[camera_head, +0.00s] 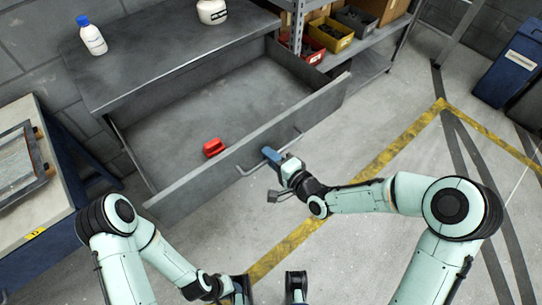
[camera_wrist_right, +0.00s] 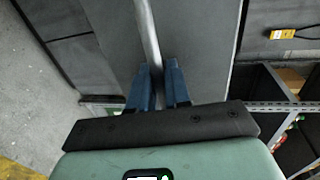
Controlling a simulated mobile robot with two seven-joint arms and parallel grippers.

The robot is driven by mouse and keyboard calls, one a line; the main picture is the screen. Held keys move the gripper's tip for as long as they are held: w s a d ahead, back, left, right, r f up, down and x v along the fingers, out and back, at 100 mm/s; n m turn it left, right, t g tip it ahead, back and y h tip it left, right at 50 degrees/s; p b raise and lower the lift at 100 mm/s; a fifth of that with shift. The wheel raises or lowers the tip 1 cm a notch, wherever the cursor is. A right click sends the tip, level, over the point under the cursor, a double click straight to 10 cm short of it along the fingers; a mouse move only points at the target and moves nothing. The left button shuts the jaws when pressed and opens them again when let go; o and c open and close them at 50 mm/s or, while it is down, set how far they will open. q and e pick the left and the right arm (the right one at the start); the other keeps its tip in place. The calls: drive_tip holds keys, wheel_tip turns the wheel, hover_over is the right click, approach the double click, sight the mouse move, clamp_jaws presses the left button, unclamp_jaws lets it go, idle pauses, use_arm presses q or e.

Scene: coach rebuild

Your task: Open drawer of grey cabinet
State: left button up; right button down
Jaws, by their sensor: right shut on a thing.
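The grey cabinet (camera_head: 165,52) stands at the top of the head view, with its wide drawer (camera_head: 240,105) pulled far out. A red object (camera_head: 213,147) lies inside the drawer near its front. The drawer front carries a bar handle (camera_head: 250,170), which also shows in the right wrist view (camera_wrist_right: 148,35). My right gripper (camera_head: 272,155) is at the handle, its blue fingers (camera_wrist_right: 158,88) shut around the bar. My left gripper (camera_head: 268,288) is low at the bottom edge of the head view, away from the cabinet; its fingertips are partly cut off.
A white bottle (camera_head: 92,36) and a white jar (camera_head: 211,11) stand on the cabinet top. A shelf with coloured bins (camera_head: 331,35) is at the right, a blue bin (camera_head: 510,62) further right. A workbench (camera_head: 38,190) is at the left. The floor before the drawer is clear.

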drive_tip(key=c, duration=1.3)
unclamp_jaws()
drive_tip(key=shift+o, duration=0.2)
use_arm(q)
drive_tip(key=shift+g, duration=0.5)
drive_tip(key=r+p, duration=0.1)
drive_tip(key=p, duration=0.1)
drive_tip(key=s+r+p, duration=0.1)
drive_tip(key=r+p, duration=0.1)
drive_tip(key=s+r+p, duration=0.1)
drive_tip(key=r+p, duration=0.1)
use_arm(e)
drive_tip(key=v, duration=1.3)
drive_tip(key=shift+s+d, duration=0.15)
use_arm(q)
drive_tip(key=shift+f, duration=0.1)
